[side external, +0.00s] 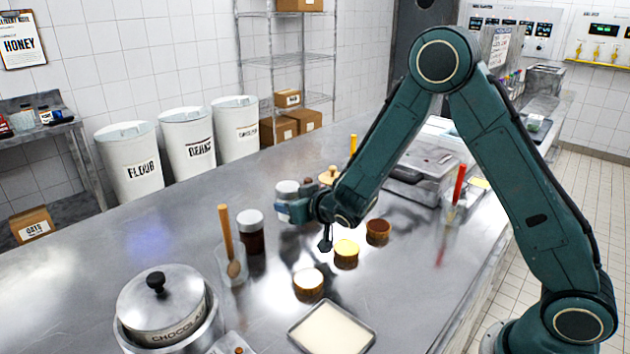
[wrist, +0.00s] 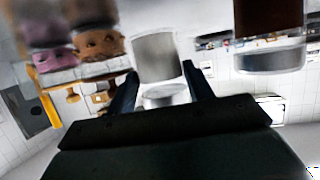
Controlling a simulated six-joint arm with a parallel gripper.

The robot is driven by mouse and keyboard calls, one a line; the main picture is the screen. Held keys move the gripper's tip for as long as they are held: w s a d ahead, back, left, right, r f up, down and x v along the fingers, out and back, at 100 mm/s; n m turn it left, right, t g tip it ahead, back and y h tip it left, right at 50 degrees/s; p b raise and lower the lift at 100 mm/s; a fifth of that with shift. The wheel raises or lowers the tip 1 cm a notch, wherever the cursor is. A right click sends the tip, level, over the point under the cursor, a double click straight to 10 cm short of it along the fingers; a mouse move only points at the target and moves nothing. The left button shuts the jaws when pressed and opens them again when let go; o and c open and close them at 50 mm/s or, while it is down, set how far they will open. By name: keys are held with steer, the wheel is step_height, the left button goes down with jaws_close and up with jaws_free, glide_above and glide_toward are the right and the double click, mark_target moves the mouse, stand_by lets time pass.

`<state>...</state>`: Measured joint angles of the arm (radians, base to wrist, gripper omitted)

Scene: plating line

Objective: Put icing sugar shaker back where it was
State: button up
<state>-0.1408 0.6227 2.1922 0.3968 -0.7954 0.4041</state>
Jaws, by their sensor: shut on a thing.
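The icing sugar shaker (side external: 287,188), pale with a grey lid, is in my gripper (side external: 296,210) in the side view, over the middle of the counter. My gripper's fingers hide its lower part, so I cannot tell whether its base touches the counter. In the wrist view the shaker (wrist: 158,58) sits between the two dark fingers (wrist: 160,85), which are shut on it. A dark brown shaker with a grey lid (side external: 250,236) stands on the counter just left of my gripper. It also shows upper right in the wrist view (wrist: 270,58).
A clear jug with a wooden spoon (side external: 232,268) and a chocolate pot (side external: 160,300) stand at front left. A white-filled tray (side external: 332,330) is in front. The counter's left stretch (side external: 110,240) is clear.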

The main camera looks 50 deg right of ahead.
steer(key=shift+f, duration=1.25)
steer(key=o, duration=0.8)
steer(key=shift+f, duration=0.1)
steer(key=shift+s+a+r, duration=0.1)
steer(key=shift+s+r, duration=0.1)
steer(key=shift+s, duration=0.05)
steer(key=v, duration=1.1)
steer(key=shift+s+r, duration=0.15)
